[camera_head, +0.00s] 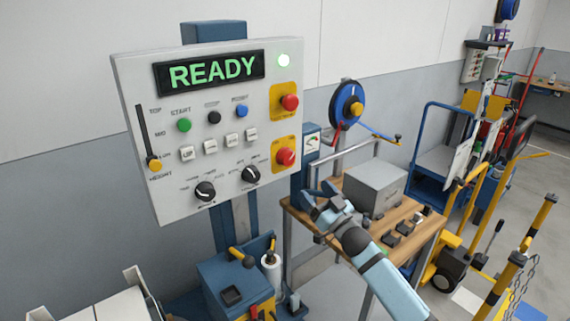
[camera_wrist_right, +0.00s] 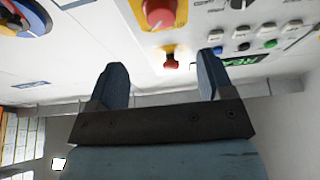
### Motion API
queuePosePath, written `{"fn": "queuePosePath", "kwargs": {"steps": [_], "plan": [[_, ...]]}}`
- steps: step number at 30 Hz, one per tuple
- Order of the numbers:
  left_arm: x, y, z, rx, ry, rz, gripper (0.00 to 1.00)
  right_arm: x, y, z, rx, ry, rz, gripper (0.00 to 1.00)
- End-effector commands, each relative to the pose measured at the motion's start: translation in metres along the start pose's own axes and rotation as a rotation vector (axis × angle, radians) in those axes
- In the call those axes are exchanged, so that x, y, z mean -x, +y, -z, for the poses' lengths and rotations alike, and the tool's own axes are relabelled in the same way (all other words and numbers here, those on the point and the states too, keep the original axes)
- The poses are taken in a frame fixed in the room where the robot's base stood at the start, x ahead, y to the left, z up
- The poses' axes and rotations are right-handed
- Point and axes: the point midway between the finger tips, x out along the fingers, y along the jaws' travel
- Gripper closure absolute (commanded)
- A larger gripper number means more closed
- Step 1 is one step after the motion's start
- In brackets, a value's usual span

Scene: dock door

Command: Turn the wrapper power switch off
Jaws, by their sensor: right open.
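The wrapper control panel (camera_head: 135,90) is a tilted white box with a lit green READY display (camera_head: 211,72). In the right wrist view the panel appears upside down, with the lower red knob (camera_wrist_right: 157,12) large at the top and the upper one (camera_wrist_right: 170,64) smaller. My right gripper (camera_head: 312,207) is open and empty, below and right of the lower knob, apart from it. My left gripper is out of view.
A wooden bench (camera_head: 410,235) with a grey box (camera_head: 375,187) stands behind my right arm. A blue-and-black reel (camera_head: 347,104) hangs on the wall.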

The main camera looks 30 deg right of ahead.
Motion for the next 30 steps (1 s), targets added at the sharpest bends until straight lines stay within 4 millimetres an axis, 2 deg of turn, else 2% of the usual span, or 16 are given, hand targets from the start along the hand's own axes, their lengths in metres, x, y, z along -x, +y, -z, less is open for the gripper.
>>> {"fn": "queuePosePath", "kwargs": {"steps": [1,9,15,21,29,30], "plan": [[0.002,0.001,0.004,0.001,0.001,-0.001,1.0,-0.013,0.0,0.003,0.0,0.003,0.0,0.26],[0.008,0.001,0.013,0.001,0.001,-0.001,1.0,-0.071,0.0,0.003,0.0,0.001,-0.001,0.26],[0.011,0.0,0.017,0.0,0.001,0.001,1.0,-0.101,0.0,0.001,0.0,-0.001,-0.001,0.26],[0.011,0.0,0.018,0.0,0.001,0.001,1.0,-0.112,-0.001,0.0,0.0,-0.002,0.0,0.26],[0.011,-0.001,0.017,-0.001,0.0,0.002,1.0,-0.113,-0.001,0.0,0.0,-0.001,0.0,0.26],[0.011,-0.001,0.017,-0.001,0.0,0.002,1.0,-0.113,-0.001,0.0,0.0,-0.001,0.0,0.33]]}}
